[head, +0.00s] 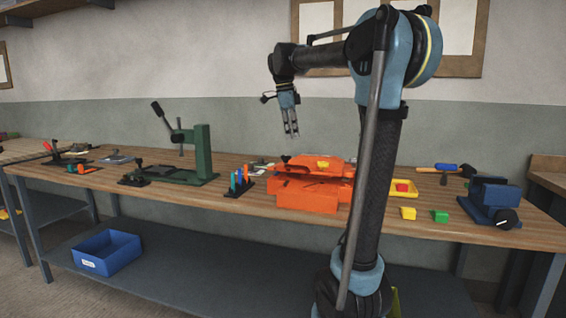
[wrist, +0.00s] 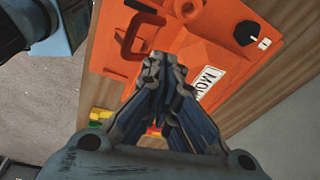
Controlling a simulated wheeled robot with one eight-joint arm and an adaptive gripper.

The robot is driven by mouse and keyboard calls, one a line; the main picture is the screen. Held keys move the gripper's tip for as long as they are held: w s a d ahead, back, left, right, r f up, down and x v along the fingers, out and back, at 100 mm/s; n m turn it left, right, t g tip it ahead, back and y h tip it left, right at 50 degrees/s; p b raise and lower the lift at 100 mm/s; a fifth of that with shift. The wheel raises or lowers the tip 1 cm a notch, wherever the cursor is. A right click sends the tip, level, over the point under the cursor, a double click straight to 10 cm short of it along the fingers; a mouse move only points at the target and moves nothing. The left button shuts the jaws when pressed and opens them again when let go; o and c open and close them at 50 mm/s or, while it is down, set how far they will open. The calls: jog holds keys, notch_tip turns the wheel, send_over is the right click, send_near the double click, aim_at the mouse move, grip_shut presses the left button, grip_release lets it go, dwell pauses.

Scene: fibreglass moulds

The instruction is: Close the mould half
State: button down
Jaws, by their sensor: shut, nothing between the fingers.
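The orange mould (head: 305,195) stands on the workbench, with a wide lower block and a thinner upper part over it. A dark line shows between the two parts at the front; I cannot tell how far apart they are. In the wrist view the mould's orange top (wrist: 205,45) shows a dark red-brown handle (wrist: 136,32), a white label and a black knob (wrist: 247,33). My gripper (head: 292,135) is shut and empty, pointing down in the air above the mould and apart from it. Its fingertips also show in the wrist view (wrist: 164,66), beside the handle. They hide part of the mould.
A green press (head: 200,152) and a small rack of coloured tools (head: 239,181) stand left of the mould. The air around my gripper is clear.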

jog(key=w+a+r+m+g+y, duration=0.2)
jog(key=w+r+m+y, duration=0.1)
jog(key=w, duration=0.2)
jog(key=f, duration=0.4)
jog(key=s+f, duration=0.1)
jog(key=f, duration=0.4)
jog(key=a+f, duration=0.1)
jog(key=f, duration=0.4)
jog(key=shift+s, duration=0.35)
jog(key=shift+t+h, duration=0.6)
jog(key=shift+t, duration=0.3)
jog(key=shift+s+a+f, duration=0.1)
jog(key=shift+s+f, duration=0.1)
jog(key=shift+f, duration=0.5)
jog(key=shift+s+f, duration=0.15)
jog(key=shift+f, duration=0.6)
jog(key=shift+s+a+f, duration=0.1)
jog(key=shift+s+f, duration=0.1)
jog(key=shift+f, duration=0.5)
jog(key=shift+d, duration=0.1)
